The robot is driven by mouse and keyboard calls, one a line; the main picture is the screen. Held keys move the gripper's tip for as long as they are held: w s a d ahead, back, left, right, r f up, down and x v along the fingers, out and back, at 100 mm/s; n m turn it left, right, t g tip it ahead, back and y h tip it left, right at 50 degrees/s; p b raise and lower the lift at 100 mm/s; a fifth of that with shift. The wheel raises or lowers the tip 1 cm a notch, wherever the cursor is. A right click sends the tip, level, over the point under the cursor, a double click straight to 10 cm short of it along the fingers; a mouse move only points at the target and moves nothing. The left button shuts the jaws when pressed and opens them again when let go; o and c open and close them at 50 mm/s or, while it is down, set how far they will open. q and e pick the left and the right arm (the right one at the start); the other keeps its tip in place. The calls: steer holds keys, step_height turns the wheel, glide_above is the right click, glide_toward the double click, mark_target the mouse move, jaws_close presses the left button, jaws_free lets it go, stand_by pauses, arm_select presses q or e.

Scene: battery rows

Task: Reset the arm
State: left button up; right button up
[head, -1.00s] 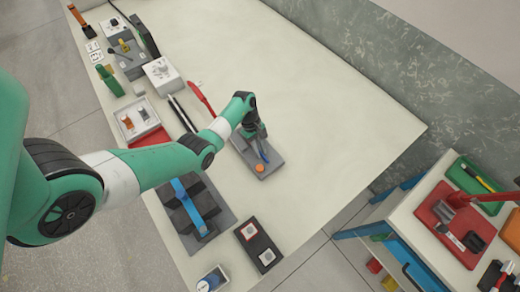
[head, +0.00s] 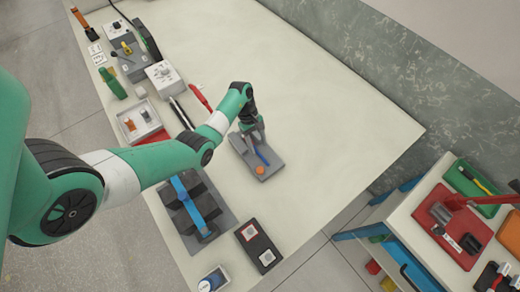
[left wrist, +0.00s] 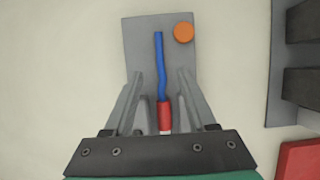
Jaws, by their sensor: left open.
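My left arm reaches in from the left in the head view. Its left gripper (head: 254,134) hangs above a small grey plate (head: 245,152). The plate bears an orange round piece (head: 260,170) and a blue rod (head: 262,156). In the left wrist view, the fingers of the gripper (left wrist: 161,92) are spread apart. The blue rod (left wrist: 160,62) and its red end (left wrist: 165,115) show between them on the plate (left wrist: 140,35), with the orange piece (left wrist: 184,33) beside the rod. I cannot tell the exact height of the fingers above the plate. My right gripper does not clearly show.
A dark grey block holder with a blue bar (head: 195,205) lies in front of the plate. A black panel (head: 258,246) and a white tray with small parts (head: 140,121) lie nearby. Red and green trays (head: 436,216) stand on a side shelf. The table's right part is clear.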

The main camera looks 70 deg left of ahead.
arm_select(q)
steer(key=p+v, duration=0.1)
steer(key=v, duration=0.5)
steer(key=shift+a+r, duration=0.2)
steer(key=shift+r, duration=0.15)
